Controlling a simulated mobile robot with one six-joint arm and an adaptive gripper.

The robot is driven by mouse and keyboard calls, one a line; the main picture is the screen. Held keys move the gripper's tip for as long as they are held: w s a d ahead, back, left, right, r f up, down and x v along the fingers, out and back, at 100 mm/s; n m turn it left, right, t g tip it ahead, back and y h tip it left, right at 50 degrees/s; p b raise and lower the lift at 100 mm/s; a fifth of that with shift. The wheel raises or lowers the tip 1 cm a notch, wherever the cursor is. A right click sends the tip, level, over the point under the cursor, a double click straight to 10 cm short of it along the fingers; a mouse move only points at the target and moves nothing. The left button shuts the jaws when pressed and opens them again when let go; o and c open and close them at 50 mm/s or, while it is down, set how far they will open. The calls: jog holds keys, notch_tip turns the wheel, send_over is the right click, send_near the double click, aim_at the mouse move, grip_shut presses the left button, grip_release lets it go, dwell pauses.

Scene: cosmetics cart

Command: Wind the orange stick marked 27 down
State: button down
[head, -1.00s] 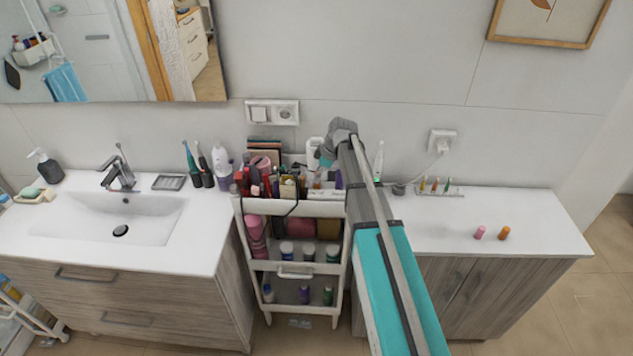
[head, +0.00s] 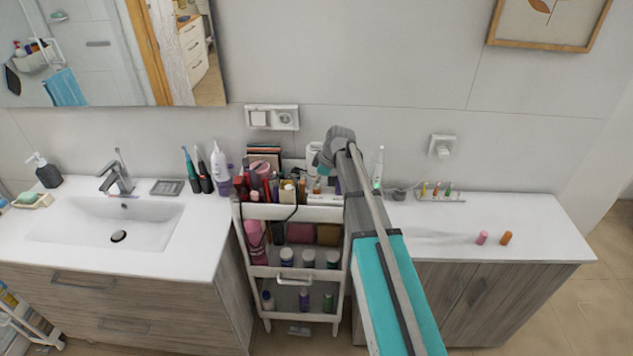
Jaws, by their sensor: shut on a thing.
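A small orange stick (head: 317,186) stands upright at the right part of the cart's top tray, just under my gripper. It is too small for me to read a number on it. My gripper (head: 319,174) points down over the tray and is shut on the stick's upper end. My wrist and forearm cover part of the gripper and the tray's right edge. A loose orange cap (head: 506,238) stands on the right counter, beside a pink cap (head: 481,238).
The white cart's top tray (head: 322,214) is crowded with cosmetics to the left of my gripper. Toothbrushes (head: 205,175) stand on the left counter. A small rack (head: 440,198) of coloured sticks is near the wall. The right counter (head: 545,215) is mostly clear.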

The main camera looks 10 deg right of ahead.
jog(key=shift+m, duration=0.4)
jog(key=m+t, duration=0.1)
jog(key=m, duration=0.1)
jog(key=m+h, duration=0.1)
jog(key=m, duration=0.2)
jog(key=shift+t+h, duration=0.3)
jog(key=shift+t, duration=0.1)
jog(key=m+h, duration=0.1)
jog(key=m, duration=0.2)
jog(key=m+h, duration=0.1)
jog(key=m, duration=0.2)
jog(key=shift+t, duration=0.4)
jog(key=m+h, duration=0.2)
jog(key=m, duration=0.4)
jog(key=m+h, duration=0.1)
jog(key=m, duration=0.1)
jog(key=m+g, duration=0.1)
jog(key=m, duration=0.2)
jog(key=shift+h, duration=0.4)
jog(key=shift+m+g, duration=0.3)
jog(key=c, duration=0.6)
grip_release()
